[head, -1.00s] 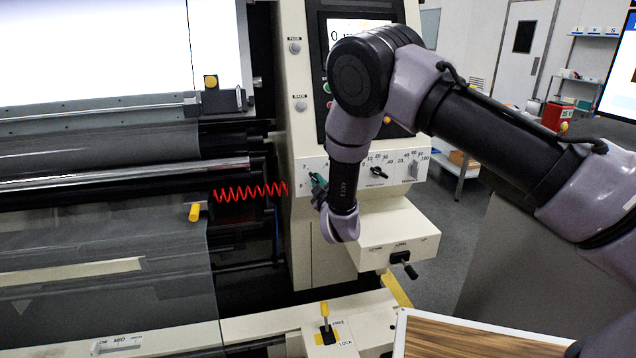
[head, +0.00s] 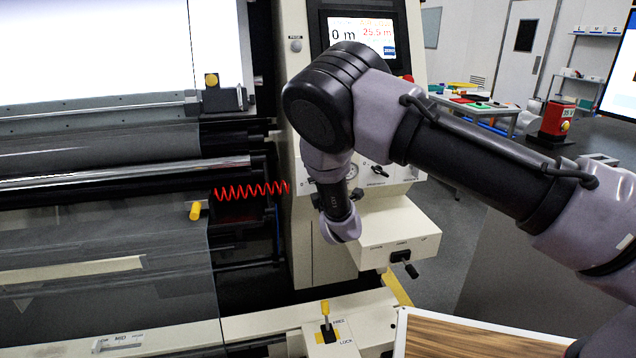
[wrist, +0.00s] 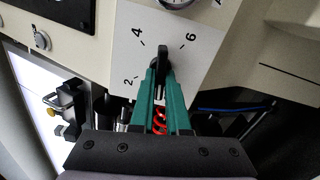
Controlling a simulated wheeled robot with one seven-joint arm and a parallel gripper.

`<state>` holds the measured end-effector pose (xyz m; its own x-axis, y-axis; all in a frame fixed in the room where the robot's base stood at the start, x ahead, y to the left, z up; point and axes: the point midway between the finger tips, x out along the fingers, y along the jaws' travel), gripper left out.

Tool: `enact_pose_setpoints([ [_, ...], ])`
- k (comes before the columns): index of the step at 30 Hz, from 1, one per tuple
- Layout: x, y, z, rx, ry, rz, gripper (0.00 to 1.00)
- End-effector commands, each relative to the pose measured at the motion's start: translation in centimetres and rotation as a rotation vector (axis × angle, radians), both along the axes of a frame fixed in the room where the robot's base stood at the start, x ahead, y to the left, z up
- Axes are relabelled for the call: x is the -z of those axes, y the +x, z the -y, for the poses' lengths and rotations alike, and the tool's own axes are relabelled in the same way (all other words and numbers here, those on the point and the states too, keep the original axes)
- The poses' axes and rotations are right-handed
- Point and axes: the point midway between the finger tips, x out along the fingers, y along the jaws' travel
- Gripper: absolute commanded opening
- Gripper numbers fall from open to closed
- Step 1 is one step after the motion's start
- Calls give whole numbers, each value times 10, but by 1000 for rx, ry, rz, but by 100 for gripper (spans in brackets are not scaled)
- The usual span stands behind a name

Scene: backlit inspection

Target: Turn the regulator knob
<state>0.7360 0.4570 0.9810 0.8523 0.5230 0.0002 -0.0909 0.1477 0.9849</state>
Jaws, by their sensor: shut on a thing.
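The regulator knob (wrist: 163,56) is black and sits on a white dial plate (wrist: 190,62) marked 2, 4 and 6 in the wrist view. Its upper end points between the 4 and the 6. My gripper (wrist: 161,82) has teal fingers closed on the knob from both sides. In the head view my wrist and forearm cover the knob and the fingertips, in front of the cream machine's control panel (head: 402,188).
A gauge (head: 352,172) and another black selector (head: 379,170) are on the panel to the right. A cream box with a black lever (head: 409,268) juts out below. A red coiled cable (head: 250,190) hangs at left. A yellow-tipped lever (head: 325,312) stands lower down.

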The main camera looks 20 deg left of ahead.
Motion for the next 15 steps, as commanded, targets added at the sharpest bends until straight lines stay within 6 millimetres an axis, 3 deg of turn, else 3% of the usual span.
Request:
enact_pose_setpoints([
  [15, 4, -1, 1, 0, -272, 162, 0],
])
